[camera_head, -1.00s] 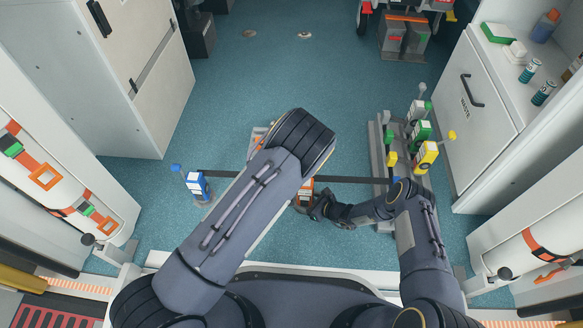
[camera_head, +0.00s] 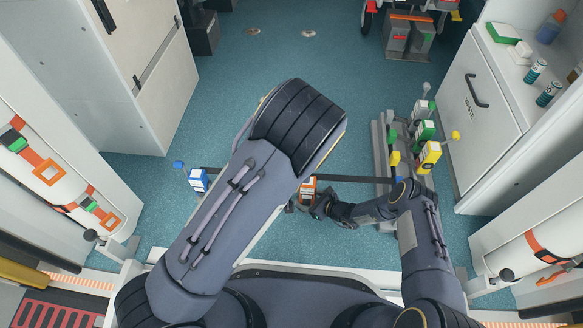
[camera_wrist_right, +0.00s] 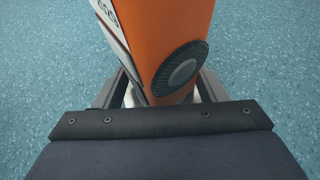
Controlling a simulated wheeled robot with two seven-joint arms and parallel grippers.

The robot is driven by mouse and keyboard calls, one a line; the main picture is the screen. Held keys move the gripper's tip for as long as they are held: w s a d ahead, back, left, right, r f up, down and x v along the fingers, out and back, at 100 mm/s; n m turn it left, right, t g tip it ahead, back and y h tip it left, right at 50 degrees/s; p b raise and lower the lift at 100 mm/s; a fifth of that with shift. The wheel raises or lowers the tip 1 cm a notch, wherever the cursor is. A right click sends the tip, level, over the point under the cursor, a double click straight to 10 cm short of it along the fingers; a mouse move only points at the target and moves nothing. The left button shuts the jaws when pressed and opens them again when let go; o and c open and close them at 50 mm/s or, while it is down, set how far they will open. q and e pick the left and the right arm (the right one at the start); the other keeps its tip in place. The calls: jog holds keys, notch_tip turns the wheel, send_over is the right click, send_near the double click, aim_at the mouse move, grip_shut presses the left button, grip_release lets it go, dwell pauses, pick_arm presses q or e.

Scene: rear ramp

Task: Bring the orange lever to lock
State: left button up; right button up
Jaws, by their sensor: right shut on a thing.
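An orange lever housing with a white label (camera_head: 308,187) stands on the floor fixture near the middle of the head view, partly hidden by my left arm. My right gripper (camera_head: 316,205) is at this orange unit, coming in from the right. In the right wrist view the orange body (camera_wrist_right: 175,45) with a round dark knob and a white label fills the space between the fingers of my right gripper (camera_wrist_right: 165,95), which is shut on it. The lever's handle end cannot be made out. My left arm crosses the middle of the head view, and its gripper is hidden.
A blue unit (camera_head: 198,180) stands to the left along a dark bar (camera_head: 345,179). Green (camera_head: 423,133) and yellow (camera_head: 429,155) units stand on a grey rail at right. White cabinets (camera_head: 470,110) flank both sides.

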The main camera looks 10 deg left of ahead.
dwell(0.4)
jog(key=o, duration=0.9)
jog(key=shift+c, duration=0.2)
